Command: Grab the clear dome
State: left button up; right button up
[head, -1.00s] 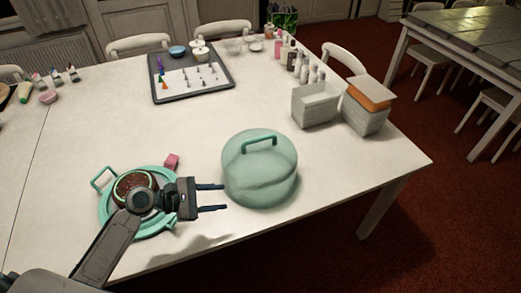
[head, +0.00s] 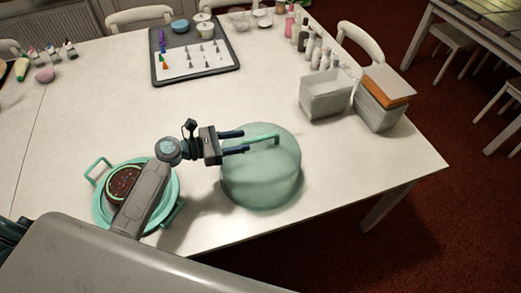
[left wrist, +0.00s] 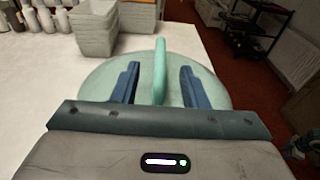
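The clear dome (head: 262,178) is a see-through, green-tinted cover standing on the table right of the turntable. Its green handle (head: 268,136) runs across the top. My left gripper (head: 244,142) is at the top of the dome, with its fingers open. In the left wrist view the handle (left wrist: 160,70) stands between the two blue fingers, with a gap on each side. The dome top (left wrist: 215,91) shows beneath them. The green turntable (head: 172,200) with a chocolate cake (head: 122,184) sits at the left, partly hidden by my arm.
A grey bin (head: 326,95) and a stack of boxes with an orange layer (head: 385,92) stand right of the dome. Several bottles (head: 303,40) and a dark tray (head: 232,66) of piping tips are farther back. The table's front edge is close to the dome.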

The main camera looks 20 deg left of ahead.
aim_at(247, 141)
pick_arm(q)
jog(key=shift+p+x, duration=0.75)
jog(key=shift+x, duration=0.25)
jog(key=p+x, duration=0.1)
jog(key=x, duration=0.2)
jog(key=shift+d, duration=0.1)
jog(key=shift+w+d+f, duration=0.1)
jog(key=shift+d+f, duration=0.05)
grip_shut()
pick_arm(e)
jog(key=w+r, duration=0.1)
jog(key=r, duration=0.1)
jog(key=w+r, duration=0.1)
jog(key=shift+w+a, duration=0.25)
jog(key=shift+w, duration=0.1)
